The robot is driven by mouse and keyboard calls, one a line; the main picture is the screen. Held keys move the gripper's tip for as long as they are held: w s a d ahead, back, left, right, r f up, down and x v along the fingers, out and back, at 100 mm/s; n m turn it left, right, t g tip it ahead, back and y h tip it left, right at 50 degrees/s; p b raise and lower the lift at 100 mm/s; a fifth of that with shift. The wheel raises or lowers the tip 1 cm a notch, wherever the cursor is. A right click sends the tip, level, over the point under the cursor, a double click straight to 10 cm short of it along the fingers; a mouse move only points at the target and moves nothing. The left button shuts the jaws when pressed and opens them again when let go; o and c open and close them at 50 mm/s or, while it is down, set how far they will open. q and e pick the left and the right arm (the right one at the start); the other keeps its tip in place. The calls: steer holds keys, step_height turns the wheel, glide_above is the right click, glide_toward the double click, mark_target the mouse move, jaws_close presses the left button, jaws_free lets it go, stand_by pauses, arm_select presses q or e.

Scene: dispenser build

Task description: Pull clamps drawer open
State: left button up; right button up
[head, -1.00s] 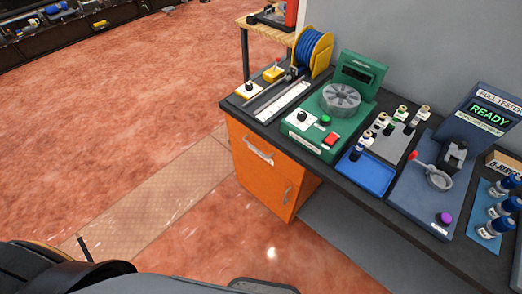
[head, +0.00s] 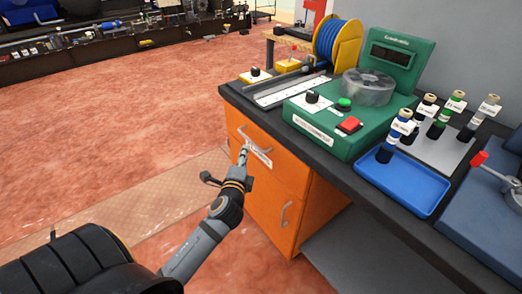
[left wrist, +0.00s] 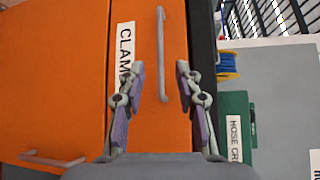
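The clamps drawer (head: 236,124) is the top orange drawer under the dark worktop, and its front looks flush with the cabinet. Its grey bar handle (head: 250,138) is partly hidden by my gripper in the head view. The left wrist view shows the handle (left wrist: 162,35) and the white label starting "CLAM" (left wrist: 125,45). My left gripper (head: 243,155) is at the drawer front. In the left wrist view its two fingers (left wrist: 160,68) are apart, one on each side of the handle, with a gap on both sides. My right gripper is not in view.
A lower orange door (head: 270,200) has its own handle (head: 286,213). The worktop edge (head: 300,147) juts above the drawer. On top stand a green machine (head: 350,110), a blue tray (head: 410,185) and a blue hose reel (head: 335,40). The floor before the cabinet is clear.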

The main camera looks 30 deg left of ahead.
mark_target(249, 140)
arm_select(q)
steer(key=x, duration=1)
steer(key=shift+w+a+b, duration=0.2)
steer(key=shift+b, duration=0.1)
steer(key=shift+c, duration=0.2)
jaws_close()
